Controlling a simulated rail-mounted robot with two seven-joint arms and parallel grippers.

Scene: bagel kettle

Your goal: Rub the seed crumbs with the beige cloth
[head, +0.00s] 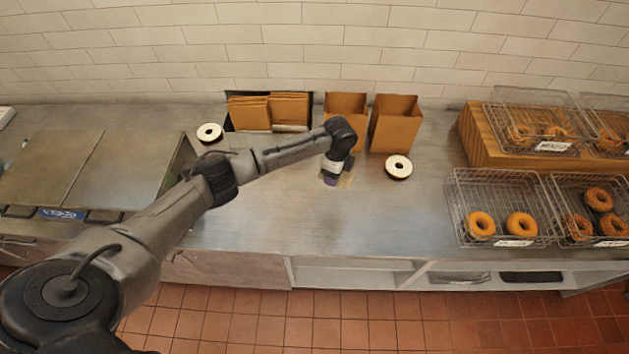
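My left arm reaches in from the lower left across the counter. Its gripper (331,181) points down at the steel counter near the middle, in front of the brown bags. A small beige patch (346,180) shows just right of the fingertips. I cannot tell whether it is the beige cloth or the seed crumbs, as the gripper partly hides it. The fingers are too small and covered to show whether they are open or shut on something. My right gripper is not in view.
Two open brown bags (394,124) stand behind the gripper, beside a dark holder with folded bags (269,110). White-topped rings lie at right (398,167) and left (209,133). Wire baskets of bagels (457,213) fill the right. The steel counter (290,212) in front is clear.

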